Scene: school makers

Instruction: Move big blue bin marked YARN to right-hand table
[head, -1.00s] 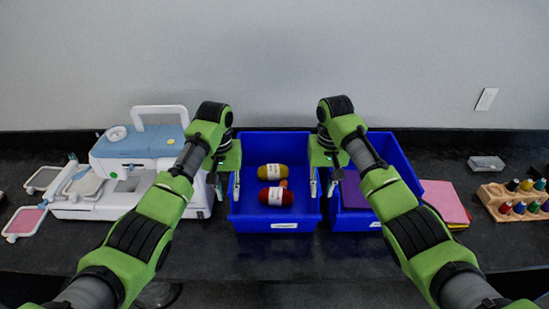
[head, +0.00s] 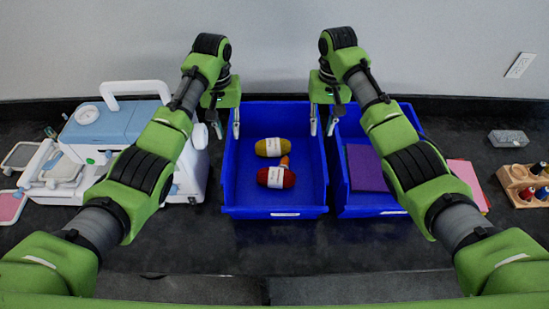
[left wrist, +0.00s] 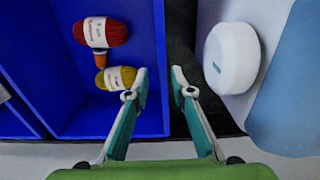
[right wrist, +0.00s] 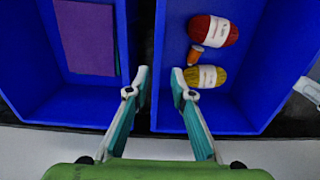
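The big blue bin (head: 275,207) holding yarn stands on the dark table against the wall. Its small front label is too small to read. A yellow yarn ball (head: 272,147), a red yarn ball (head: 276,178) and a small orange item (head: 285,161) lie inside. My left gripper (head: 228,131) is open at the bin's left wall; the left wrist view shows the wall's edge between its fingertips (left wrist: 160,76). My right gripper (head: 322,127) is open at the bin's right wall, its fingertips (right wrist: 159,75) around the narrow gap between the two bins. Neither holds anything.
A second blue bin (head: 370,210) with purple sheets (head: 367,168) stands close on the right. A sewing machine (head: 112,125) stands close on the left. Pink sheets (head: 467,180), a grey box (head: 508,138) and a wooden spool rack (head: 520,178) lie further right.

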